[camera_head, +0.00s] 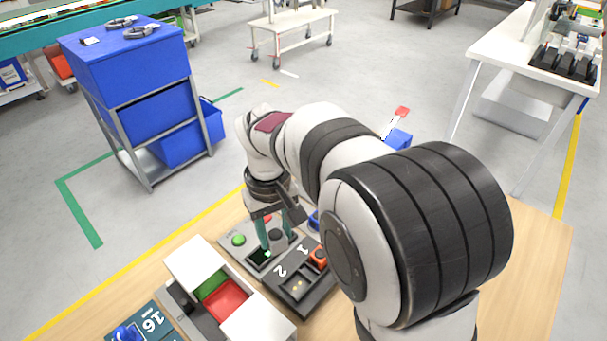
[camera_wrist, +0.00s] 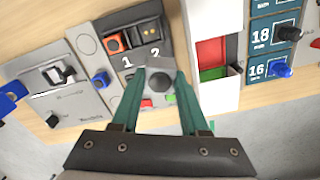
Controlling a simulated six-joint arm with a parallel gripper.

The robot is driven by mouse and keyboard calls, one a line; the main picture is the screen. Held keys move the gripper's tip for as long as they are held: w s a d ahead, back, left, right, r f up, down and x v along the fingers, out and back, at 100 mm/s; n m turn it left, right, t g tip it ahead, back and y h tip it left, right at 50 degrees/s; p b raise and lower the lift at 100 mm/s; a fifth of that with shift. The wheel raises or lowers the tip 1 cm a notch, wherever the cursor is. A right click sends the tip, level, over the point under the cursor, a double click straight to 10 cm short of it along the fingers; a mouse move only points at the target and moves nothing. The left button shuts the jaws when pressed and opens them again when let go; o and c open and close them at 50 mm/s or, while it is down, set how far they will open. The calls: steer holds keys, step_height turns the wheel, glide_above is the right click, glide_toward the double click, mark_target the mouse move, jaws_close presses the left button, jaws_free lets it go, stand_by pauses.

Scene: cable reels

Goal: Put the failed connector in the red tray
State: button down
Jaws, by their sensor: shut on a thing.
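My gripper (camera_head: 275,238) has two green fingers pointing down over the grey test panel (camera_head: 230,226). In the wrist view the gripper (camera_wrist: 160,82) is shut on a grey connector (camera_wrist: 160,80) with a dark round face. I cannot tell whether the connector is clear of the panel or touching it. The red tray (camera_head: 227,301) sits beside a green tray (camera_head: 212,285) between white walls, front left of my gripper. The red tray also shows in the wrist view (camera_wrist: 208,50), right of the held connector.
A dark holder (camera_head: 305,303) marked 1 and 2 has an orange connector (camera_head: 319,257) at 1. A green button (camera_head: 238,239) and a red one (camera_head: 267,217) are on the panel. A board marked 16 (camera_head: 155,322) lies front left. My arm hides the table's middle.

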steer(key=s+a+f+n, duration=0.1)
steer(key=a+f, duration=0.2)
steer(key=f, duration=0.1)
steer(key=s+a+f+n, duration=0.1)
steer(key=s+a+f, duration=0.1)
steer(key=a+f, duration=0.2)
steer(key=s+a+f+n, duration=0.1)
steer(key=a+f+n, duration=0.1)
steer(key=a+f, duration=0.2)
steer(key=shift+s+a+f, duration=0.25)
steer(key=shift+s+f, duration=0.05)
steer(key=shift+f, duration=0.5)
steer(key=shift+f, duration=0.1)
